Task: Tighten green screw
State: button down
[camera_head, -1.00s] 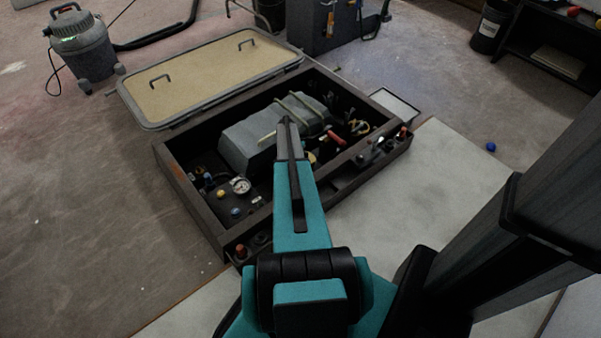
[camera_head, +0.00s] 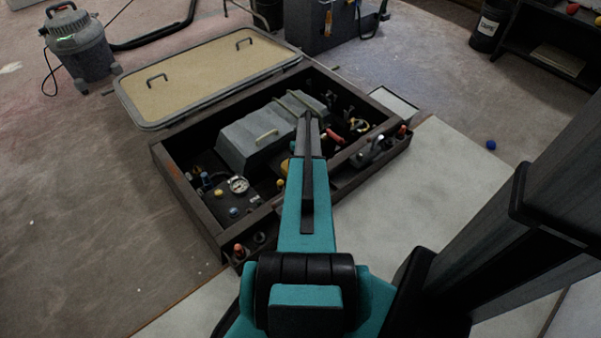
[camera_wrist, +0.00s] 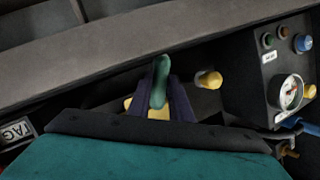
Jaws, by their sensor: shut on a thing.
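In the wrist view, the green screw (camera_wrist: 160,72) stands upright with its rounded end up. My gripper (camera_wrist: 162,96) is shut on it, with one dark finger on each side. A yellow piece (camera_wrist: 128,103) shows just behind the fingers. In the head view, my gripper (camera_head: 307,122) points into the open engine box (camera_head: 195,212), over its right part in front of the grey engine cover (camera_head: 236,140). The green screw is hidden there by my own arm. How the lower end of the screw sits is hidden.
In the wrist view, a yellow knob (camera_wrist: 209,79) is close to the right of my gripper. A dark panel with a gauge (camera_wrist: 288,92) and a blue knob (camera_wrist: 303,43) stands farther right. A grey box rim (camera_wrist: 120,45) runs above. A red handle (camera_head: 333,137) is near my gripper.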

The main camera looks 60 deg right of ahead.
jog(key=m+p, duration=0.1)
jog(key=m+t+p, duration=0.1)
jog(key=m, duration=0.1)
jog(key=m+t+p, duration=0.1)
jog(key=m, duration=0.1)
jog(key=shift+s+a+r, duration=0.1)
jog(key=shift+a+r, duration=0.05)
jog(key=shift+a, duration=0.2)
jog(key=shift+d+f+m+t+p, duration=0.15)
jog(key=shift+m+t+p, duration=0.3)
jog(key=shift+m, duration=0.6)
jog(key=shift+f+m+t+p, duration=0.1)
jog(key=shift+m+t+p, duration=0.3)
jog(key=shift+m, duration=0.65)
jog(key=shift+w, duration=0.2)
jog(key=shift+d, duration=0.1)
jog(key=c, duration=1.6)
grip_release()
jog(key=shift+s, duration=0.1)
jog(key=shift+s+r, duration=0.15)
jog(key=shift+p+v, duration=1.8)
jog(key=shift+v, duration=2.1)
